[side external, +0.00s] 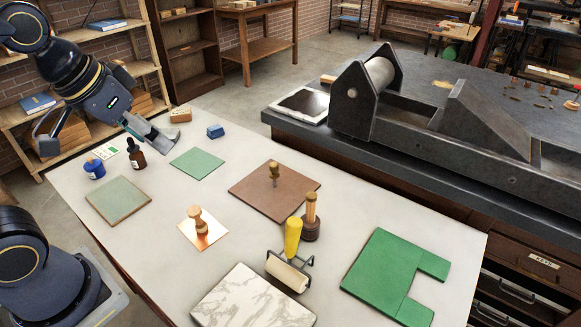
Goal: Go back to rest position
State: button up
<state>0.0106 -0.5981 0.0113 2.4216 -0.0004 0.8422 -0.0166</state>
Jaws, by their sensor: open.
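My gripper (104,138) is open and empty. It hangs over the back left part of the white table (345,182), with its two fingers spread wide. One finger reaches right, just above and behind a dark dropper bottle (136,155). The other finger is at the left, beyond the table's left edge. Whether the right finger touches anything cannot be told from this view.
A blue jar (94,168), a tan block (180,115) and a blue block (215,131) stand near my gripper. A wooden-handled stamp (197,222), a yellow-handled roller (291,250) and a marble slab (252,299) lie nearer. A large dark press (420,115) stands at the right.

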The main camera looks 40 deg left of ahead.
jog(key=s, duration=0.3)
jog(key=shift+s+f, duration=0.2)
jog(key=shift+s, duration=0.1)
